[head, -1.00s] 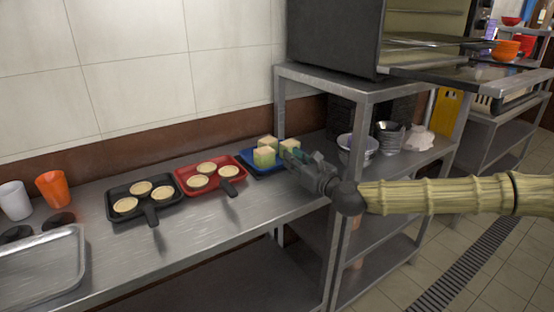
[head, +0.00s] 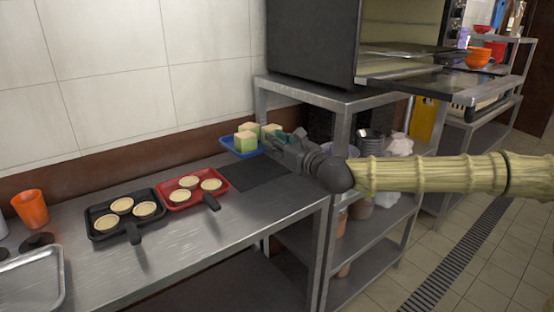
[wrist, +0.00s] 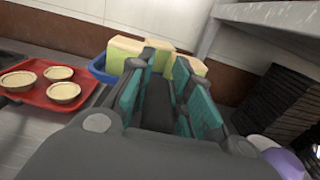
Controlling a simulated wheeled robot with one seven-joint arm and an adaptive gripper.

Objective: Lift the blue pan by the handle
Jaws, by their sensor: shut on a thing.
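The blue pan (head: 238,151) is raised above the metal counter in the head view, with pale green and yellow blocks (head: 246,141) in it. My gripper (head: 279,143) is shut at its right side, where the handle is hidden between the fingers. In the wrist view, the blue rim (wrist: 98,69) shows behind my gripper (wrist: 165,95), with the blocks (wrist: 125,46) beyond the fingers. The blocks are still in the pan.
A red pan (head: 224,186) and a black pan (head: 97,229) with small tarts sit on the counter to the left. A dark mat (head: 262,175) lies below the blue pan. A metal shelf (head: 345,98) with an oven stands close on the right.

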